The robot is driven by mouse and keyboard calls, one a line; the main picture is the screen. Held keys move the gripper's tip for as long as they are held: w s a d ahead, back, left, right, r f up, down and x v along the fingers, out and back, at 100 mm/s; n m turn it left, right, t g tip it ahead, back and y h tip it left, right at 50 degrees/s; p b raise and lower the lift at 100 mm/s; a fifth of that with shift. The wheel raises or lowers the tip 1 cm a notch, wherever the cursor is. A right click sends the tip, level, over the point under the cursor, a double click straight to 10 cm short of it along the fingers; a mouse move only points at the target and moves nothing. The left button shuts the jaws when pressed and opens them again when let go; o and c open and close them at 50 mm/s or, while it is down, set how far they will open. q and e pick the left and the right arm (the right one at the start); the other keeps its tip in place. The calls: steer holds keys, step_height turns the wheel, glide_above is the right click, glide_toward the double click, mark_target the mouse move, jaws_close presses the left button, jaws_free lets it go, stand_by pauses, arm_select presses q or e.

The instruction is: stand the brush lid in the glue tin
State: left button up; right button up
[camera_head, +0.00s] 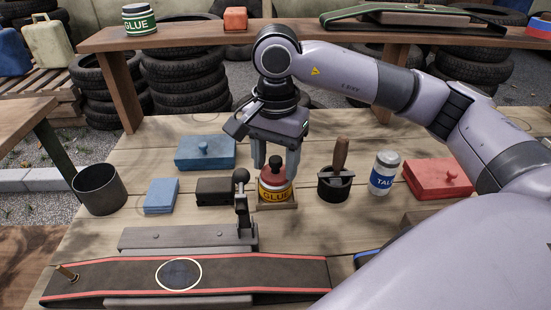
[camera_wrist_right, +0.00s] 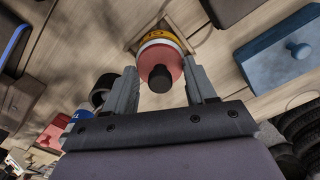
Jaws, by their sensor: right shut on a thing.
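The glue tin (camera_head: 274,195) has a yellow label and stands upright on a small wooden base on the bench. The red brush lid (camera_head: 272,178) with its black knob is at the tin's mouth, upright; no gap shows between them. My right gripper (camera_head: 276,168) points down with a finger on each side of the lid, shut on it. In the right wrist view the lid (camera_wrist_right: 150,58) lies between the fingertips (camera_wrist_right: 164,80), with the yellow tin (camera_wrist_right: 160,36) right behind it. Any brush below the lid is hidden. My left gripper is in neither view.
A black pot with a wooden-handled tool (camera_head: 336,186) and a talc can (camera_head: 384,173) stand right of the tin. A dark block (camera_head: 213,191) and a lever clamp (camera_head: 242,205) are close on its left. A patched belt (camera_head: 230,277) lies in front.

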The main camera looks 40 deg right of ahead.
steer(key=o, duration=1.3)
steer(key=shift+r+p, duration=2.3)
steer(key=shift+r, duration=1.25)
